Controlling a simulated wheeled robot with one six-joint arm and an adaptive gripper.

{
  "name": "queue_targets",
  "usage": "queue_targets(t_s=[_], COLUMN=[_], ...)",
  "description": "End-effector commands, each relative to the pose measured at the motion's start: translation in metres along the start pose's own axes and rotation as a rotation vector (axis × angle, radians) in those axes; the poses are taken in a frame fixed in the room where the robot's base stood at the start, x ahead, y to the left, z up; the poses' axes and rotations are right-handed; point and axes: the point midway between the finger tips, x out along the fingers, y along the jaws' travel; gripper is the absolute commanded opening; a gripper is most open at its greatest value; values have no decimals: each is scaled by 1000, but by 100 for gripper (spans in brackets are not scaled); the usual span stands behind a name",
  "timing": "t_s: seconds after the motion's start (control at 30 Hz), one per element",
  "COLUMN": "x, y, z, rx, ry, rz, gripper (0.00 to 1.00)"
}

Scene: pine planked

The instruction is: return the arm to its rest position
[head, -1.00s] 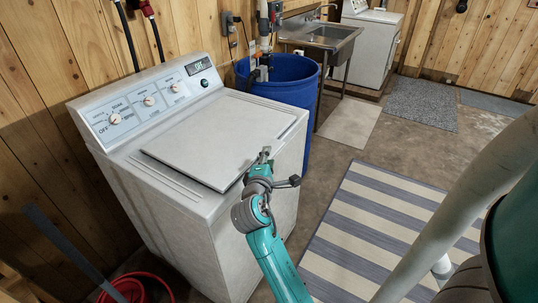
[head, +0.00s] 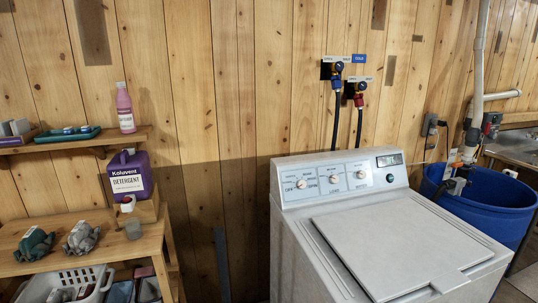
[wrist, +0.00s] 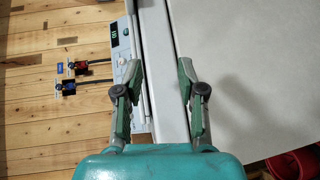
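My gripper (wrist: 160,68) shows in the wrist view with its two fingers apart and nothing between them. It is over the white washing machine, whose pale top (wrist: 155,40) and lid (wrist: 240,50) lie behind the fingers. Most of my arm is out of the head view. I cannot tell the gap between fingertips and machine.
A blue barrel (head: 490,205) stands right of the machine, below a white pipe (head: 478,70). Two tap hoses (head: 335,115) run down behind it. At left, a wooden shelf unit (head: 60,265) holds a purple detergent jug (head: 125,180) and a basket (head: 65,285). Red objects (wrist: 295,165) lie lower right in the wrist view.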

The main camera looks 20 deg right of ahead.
Motion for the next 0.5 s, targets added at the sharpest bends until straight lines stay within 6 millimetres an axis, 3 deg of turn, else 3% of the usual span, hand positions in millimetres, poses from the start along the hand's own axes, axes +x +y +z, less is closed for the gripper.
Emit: queue_targets(t_s=[0.03,0.2,0.5], x=[-15,-67,-167], y=[-18,-61,-112], z=[-5,-21,-28], rx=[29,166,445], ry=[47,200,416], rz=[-19,-80,-227], gripper=[40,40,40])
